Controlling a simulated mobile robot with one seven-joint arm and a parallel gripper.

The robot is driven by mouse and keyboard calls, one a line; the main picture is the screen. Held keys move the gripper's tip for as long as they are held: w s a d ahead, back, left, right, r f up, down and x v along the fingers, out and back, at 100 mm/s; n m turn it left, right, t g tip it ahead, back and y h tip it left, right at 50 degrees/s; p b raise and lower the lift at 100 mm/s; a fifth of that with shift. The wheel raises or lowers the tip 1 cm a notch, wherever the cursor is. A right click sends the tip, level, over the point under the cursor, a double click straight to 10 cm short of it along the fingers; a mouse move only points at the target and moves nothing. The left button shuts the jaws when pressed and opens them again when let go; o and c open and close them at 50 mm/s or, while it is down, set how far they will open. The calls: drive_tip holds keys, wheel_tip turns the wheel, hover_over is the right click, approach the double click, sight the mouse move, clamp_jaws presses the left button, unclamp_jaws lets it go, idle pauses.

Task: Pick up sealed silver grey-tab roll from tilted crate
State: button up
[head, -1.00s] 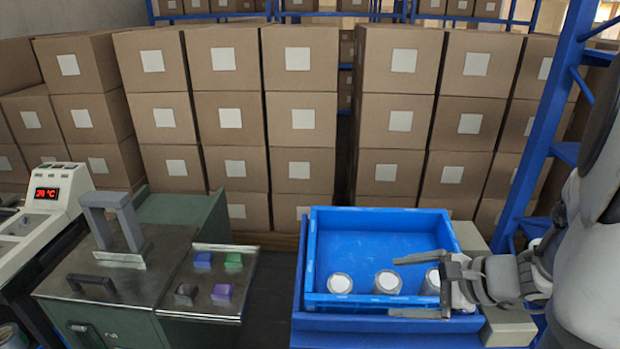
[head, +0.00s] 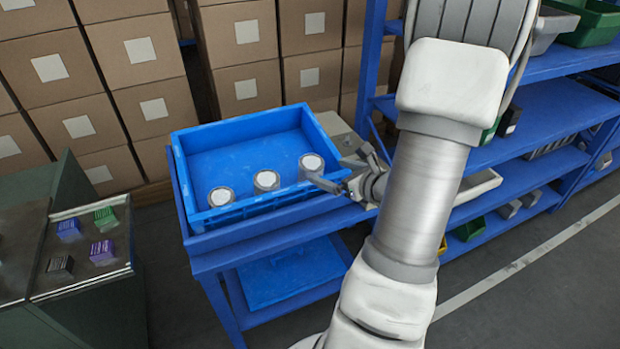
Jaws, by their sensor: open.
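A blue crate (head: 238,140) sits tilted on a blue stand. Three silver rolls with pale round tops stand in a row along its front side: a left roll (head: 221,196), a middle roll (head: 266,180) and a right roll (head: 311,163). Their tab colours are too small to tell. My gripper (head: 334,172) is open at the crate's right front corner, beside the right roll. One finger reaches close to that roll, and I cannot tell whether it touches. No roll is seen between the fingers.
A metal-topped green cabinet (head: 90,262) with several small coloured blocks stands at the left. Stacked cardboard boxes (head: 235,55) close off the back. Blue shelving (head: 540,110) with bins is at the right. Grey floor is open at the lower right.

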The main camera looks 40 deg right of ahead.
sight(316, 167)
drive_tip(key=x, duration=0.3)
drive_tip(key=shift+f, duration=0.1)
drive_tip(key=x, duration=0.1)
drive_tip(key=b+x, duration=0.1)
drive_tip(key=x, duration=0.2)
drive_tip(key=shift+w+a, duration=0.1)
drive_tip(key=shift+a, duration=0.25)
drive_tip(key=shift+w+f, duration=0.15)
drive_tip(key=shift+w, duration=0.45)
clamp_jaws()
